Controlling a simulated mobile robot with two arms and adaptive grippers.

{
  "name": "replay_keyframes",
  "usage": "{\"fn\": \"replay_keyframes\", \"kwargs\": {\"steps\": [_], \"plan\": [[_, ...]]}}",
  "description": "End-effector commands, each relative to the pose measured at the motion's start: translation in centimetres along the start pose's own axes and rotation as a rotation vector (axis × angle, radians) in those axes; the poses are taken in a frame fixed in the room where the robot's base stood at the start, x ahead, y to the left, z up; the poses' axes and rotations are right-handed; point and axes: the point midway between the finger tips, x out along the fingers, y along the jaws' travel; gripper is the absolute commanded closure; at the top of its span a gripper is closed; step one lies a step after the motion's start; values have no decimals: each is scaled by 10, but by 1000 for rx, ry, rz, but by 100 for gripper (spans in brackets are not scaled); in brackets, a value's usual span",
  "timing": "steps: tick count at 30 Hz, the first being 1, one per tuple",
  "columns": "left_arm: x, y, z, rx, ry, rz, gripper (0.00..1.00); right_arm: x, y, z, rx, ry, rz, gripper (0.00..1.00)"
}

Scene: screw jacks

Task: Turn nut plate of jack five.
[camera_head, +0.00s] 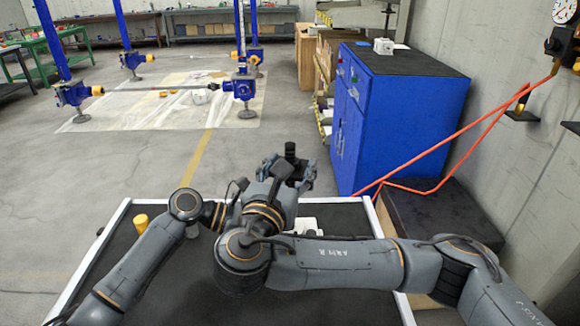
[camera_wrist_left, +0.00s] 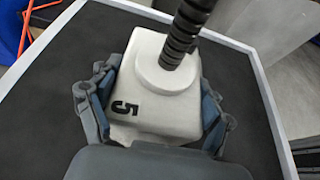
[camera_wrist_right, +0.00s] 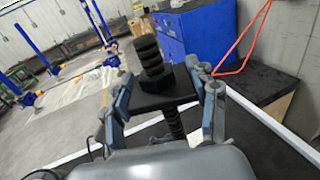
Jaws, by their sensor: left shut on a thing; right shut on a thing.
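Jack five has a white, block-shaped body (camera_wrist_left: 150,105) marked "5" on a dark table top, with a black threaded spindle (camera_wrist_left: 185,30) rising from it. In the head view only a small white part (camera_head: 305,225) shows behind my right arm. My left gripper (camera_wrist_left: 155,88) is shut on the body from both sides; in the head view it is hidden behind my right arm. The black nut plate (camera_wrist_right: 165,97) sits on the spindle above the body. My right gripper (camera_wrist_right: 163,78) is shut on the plate's sides. A black ridged end (camera_head: 290,152) sticks up above its fingers.
The table has a white rim (camera_head: 108,243); a yellow cylinder (camera_head: 141,221) stands near its left side. A blue cabinet (camera_head: 410,125) stands beyond at the right, with an orange hose (camera_head: 455,140) nearby. Blue posts and a rod (camera_head: 165,91) stand farther off. Open floor lies at the left.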

Motion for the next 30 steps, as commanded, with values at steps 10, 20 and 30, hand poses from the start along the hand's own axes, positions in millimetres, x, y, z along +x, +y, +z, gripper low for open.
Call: {"fn": "replay_keyframes", "kwargs": {"steps": [10, 20, 30], "plan": [[2, -2, 1, 4, 1, -6, 83, 0, 2, 3, 7, -2, -227, 73], [2, -2, 0, 2, 1, -8, 83, 0, 2, 4, 7, -6, -368, 73], [2, -3, 0, -1, 1, -8, 83, -1, 1, 4, 4, -8, -406, 73]]}}
